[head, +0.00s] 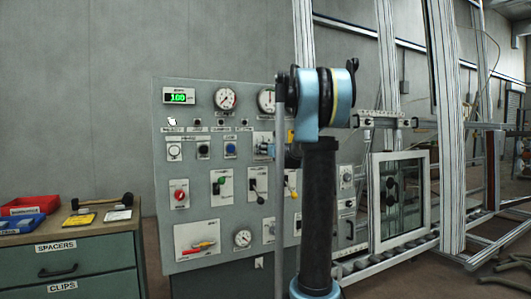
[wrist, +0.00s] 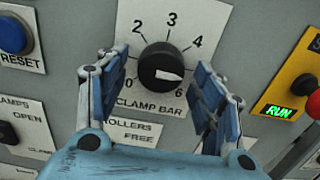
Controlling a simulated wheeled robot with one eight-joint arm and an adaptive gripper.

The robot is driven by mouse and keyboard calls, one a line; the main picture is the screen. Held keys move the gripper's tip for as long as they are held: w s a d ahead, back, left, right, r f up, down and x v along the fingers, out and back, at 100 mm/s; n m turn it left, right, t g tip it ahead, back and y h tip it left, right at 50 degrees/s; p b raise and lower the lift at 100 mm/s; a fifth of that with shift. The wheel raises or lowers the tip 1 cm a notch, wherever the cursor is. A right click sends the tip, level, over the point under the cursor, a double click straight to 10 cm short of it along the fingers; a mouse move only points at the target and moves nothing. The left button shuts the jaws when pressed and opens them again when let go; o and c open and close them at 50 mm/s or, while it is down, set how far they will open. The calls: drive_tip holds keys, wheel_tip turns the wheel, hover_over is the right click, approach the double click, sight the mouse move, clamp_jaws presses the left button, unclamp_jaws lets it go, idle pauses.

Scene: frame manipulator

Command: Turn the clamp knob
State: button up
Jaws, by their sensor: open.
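The clamp knob (wrist: 160,66) is round and black with a white pointer mark, on a white plate labelled CLAMP BAR with a numbered scale. In the wrist view its pointer lies toward the right, a little above the 6. My gripper (wrist: 162,62) is open, with one blue finger to the left of the knob and one to the right. Gaps show between the fingers and the knob, so it is not gripped.
In the head view a drawer cabinet (head: 75,262) with bins stands left, and a white window frame (head: 424,200) right.

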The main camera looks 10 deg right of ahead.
drive_tip(key=shift+c, duration=0.6)
drive_tip(key=shift+a, duration=0.1)
drive_tip(key=c, duration=0.9)
drive_tip(key=shift+n, duration=0.3)
drive_tip(key=shift+c, duration=0.3)
drive_tip(key=m, duration=2.7)
drive_tip(key=shift+r+m, duration=0.25)
drive_tip(key=shift+m, duration=0.15)
